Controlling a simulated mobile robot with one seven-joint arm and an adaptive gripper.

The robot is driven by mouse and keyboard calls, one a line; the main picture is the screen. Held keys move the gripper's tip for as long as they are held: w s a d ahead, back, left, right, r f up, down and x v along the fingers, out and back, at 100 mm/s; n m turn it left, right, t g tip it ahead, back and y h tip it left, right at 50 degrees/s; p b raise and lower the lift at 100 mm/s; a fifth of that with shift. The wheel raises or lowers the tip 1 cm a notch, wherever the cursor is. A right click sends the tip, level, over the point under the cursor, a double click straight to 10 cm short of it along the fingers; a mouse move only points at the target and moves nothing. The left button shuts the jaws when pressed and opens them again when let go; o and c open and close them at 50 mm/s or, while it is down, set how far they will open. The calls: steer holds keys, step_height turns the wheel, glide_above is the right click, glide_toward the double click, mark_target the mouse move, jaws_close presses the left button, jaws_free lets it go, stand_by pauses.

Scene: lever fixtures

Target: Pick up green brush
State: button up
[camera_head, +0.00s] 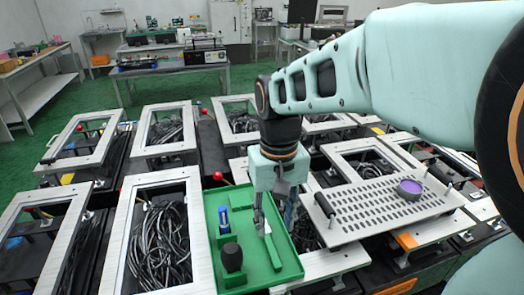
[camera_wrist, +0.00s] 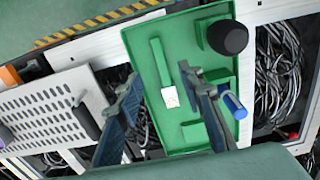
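The green brush (camera_head: 272,250) lies in a green tray (camera_head: 296,268), a slim green handle with a pale bristle end. In the wrist view the brush (camera_wrist: 159,62) shows between the fingers, with its pale end (camera_wrist: 170,97) nearest me. My gripper (camera_head: 274,218) points down over the tray near the brush's pale end. In the wrist view my gripper (camera_wrist: 160,75) is open, with one finger on each side of the brush and nothing held. I cannot tell the exact height of the fingertips above the tray.
The tray also holds a blue-handled item (camera_head: 223,220) and a black rounded object (camera_head: 232,258), both left of the brush. A perforated plate (camera_head: 380,207) with a purple-topped round piece (camera_head: 410,188) is to the right. White frames with black cables (camera_head: 160,245) surround the tray.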

mark_target(274, 255)
step_height(274, 255, down, 11)
steer(key=shift+r, duration=0.2)
stand_by(0.3)
jaws_close()
